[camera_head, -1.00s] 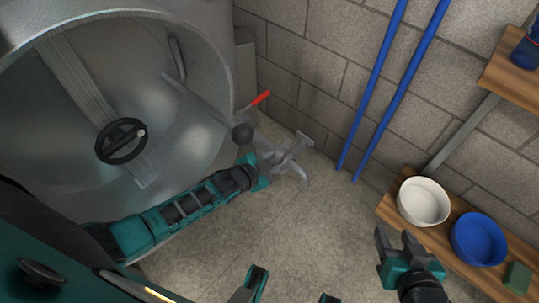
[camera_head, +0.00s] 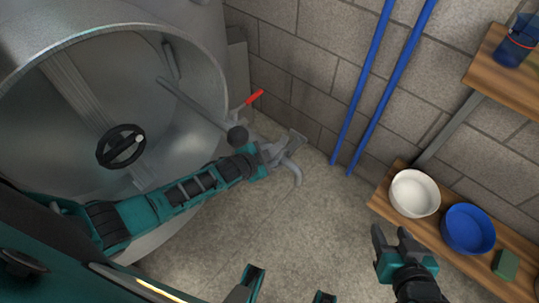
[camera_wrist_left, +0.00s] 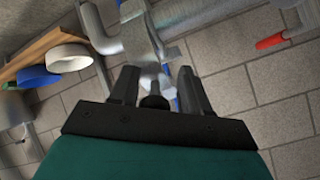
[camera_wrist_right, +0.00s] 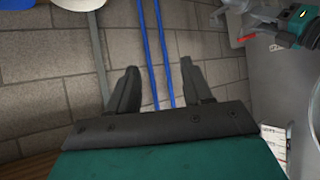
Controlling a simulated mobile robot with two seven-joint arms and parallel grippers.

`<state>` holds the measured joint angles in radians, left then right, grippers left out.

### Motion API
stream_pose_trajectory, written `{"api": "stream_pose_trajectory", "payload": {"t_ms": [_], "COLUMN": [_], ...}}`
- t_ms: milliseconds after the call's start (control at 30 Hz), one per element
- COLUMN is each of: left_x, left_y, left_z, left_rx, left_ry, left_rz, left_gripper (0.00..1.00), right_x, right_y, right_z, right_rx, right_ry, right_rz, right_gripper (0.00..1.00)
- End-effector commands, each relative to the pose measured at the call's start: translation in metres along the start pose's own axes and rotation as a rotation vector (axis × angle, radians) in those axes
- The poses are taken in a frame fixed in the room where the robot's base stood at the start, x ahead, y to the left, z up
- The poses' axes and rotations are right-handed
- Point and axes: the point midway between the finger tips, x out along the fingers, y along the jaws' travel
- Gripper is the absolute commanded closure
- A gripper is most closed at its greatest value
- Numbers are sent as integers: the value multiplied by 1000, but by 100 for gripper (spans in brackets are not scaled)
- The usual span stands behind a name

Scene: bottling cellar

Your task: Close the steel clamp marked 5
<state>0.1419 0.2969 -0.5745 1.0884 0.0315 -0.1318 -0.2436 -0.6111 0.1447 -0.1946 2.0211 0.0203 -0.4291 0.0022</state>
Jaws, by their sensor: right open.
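A grey steel fitting with a curved pipe (camera_head: 296,172) stands beside the tank at the end of my left arm. In the left wrist view a steel clamp-like piece (camera_wrist_left: 140,35) lies just ahead of the fingers. A small dark knob with a short stem (camera_wrist_left: 155,98) shows between them. I cannot read a 5 on any part, nor tell whether the clamp is closed. My left gripper (camera_wrist_left: 157,78) is open close to this fitting; contact is unclear. My right gripper (camera_head: 396,240) is open and empty in front of the shelf, and also shows in the right wrist view (camera_wrist_right: 160,75).
The big steel tank (camera_head: 215,60) fills the left, with a black handwheel (camera_head: 108,158). A red-handled lever (camera_head: 255,97) is above my left gripper. Blue pipes (camera_head: 385,95) run along the wall. A white bowl (camera_head: 414,193) and blue bowl (camera_head: 467,229) stand on the lower shelf.

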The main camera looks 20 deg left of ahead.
Motion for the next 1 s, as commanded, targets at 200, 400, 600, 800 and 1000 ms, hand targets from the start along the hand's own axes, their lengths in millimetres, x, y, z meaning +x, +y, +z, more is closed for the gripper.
{"api": "stream_pose_trajectory", "payload": {"t_ms": [200, 400, 600, 800, 1000], "left_x": [0, -9, -37, -68, -98], "left_y": [2, 2, 1, 0, -1], "left_z": [0, -2, -4, -4, -3], "left_rx": [-5, -8, -8, -7, -6], "left_ry": [0, -1, -3, -2, -3], "left_rz": [4, 6, 7, 6, 4], "left_gripper": [50, 50, 50, 50, 50], "right_x": [0, -5, -17, -34, -50], "right_y": [-2, -1, 7, 18, 18], "right_z": [-3, -16, -29, -28, -45], "right_rx": [1, -3, -14, -20, -18], "right_ry": [5, 17, 24, 0, -10], "right_rz": [-3, -1, 19, 46, 47], "right_gripper": [50, 50, 50, 50, 50]}}
